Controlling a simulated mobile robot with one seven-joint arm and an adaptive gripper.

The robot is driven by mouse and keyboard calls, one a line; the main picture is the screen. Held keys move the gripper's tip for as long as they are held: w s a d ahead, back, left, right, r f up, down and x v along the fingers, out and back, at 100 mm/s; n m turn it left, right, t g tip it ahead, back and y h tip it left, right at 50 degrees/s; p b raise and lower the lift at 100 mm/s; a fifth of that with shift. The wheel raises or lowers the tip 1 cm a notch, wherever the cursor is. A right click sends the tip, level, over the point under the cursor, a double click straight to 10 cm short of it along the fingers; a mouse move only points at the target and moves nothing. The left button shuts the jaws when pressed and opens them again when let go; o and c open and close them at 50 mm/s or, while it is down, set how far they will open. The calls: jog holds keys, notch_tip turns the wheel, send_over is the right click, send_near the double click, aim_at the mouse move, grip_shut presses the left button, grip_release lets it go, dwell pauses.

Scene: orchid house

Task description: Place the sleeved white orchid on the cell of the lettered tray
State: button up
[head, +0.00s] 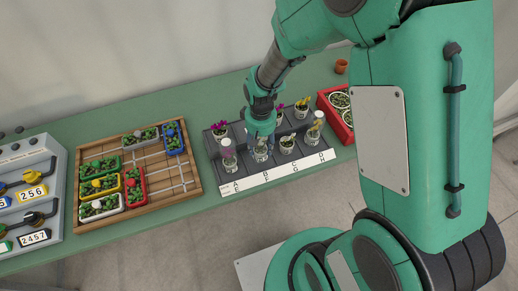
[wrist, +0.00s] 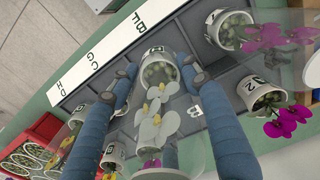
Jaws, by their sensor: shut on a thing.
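The lettered tray (head: 209,146) is a dark grey stepped tray with a white front strip of letters, and it holds several potted orchids. My gripper (head: 261,137) is over the tray's middle, pointing down. In the wrist view my gripper (wrist: 160,78) has its two blue fingers on either side of the white orchid (wrist: 157,125) in a clear sleeve, shut on it. Its pale pot (wrist: 155,68) shows between the fingertips, near the strip's B/F letters. In the head view the pot (head: 260,153) is just below the fingers, in the front row. I cannot tell whether it touches the tray floor.
Close neighbours are a magenta orchid (head: 219,129), a sleeved pink one (head: 229,157) and a yellowish one (head: 288,145). A red crate (head: 328,110) stands right of the tray. A wooden tray (head: 196,185) with coloured planters and a grey panel (head: 60,190) are at left.

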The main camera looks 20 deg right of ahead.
aim_at(259, 149)
jog(key=shift+w, duration=0.8)
jog(key=shift+f+b, duration=0.6)
jog(key=shift+f, duration=1.2)
jog(key=shift+f, duration=0.2)
jog(key=o, duration=1.3)
jog(key=shift+r, duration=0.2)
notch_tip(259, 149, up, 12)
jog(key=p, duration=0.3)
jog(key=shift+r, duration=0.1)
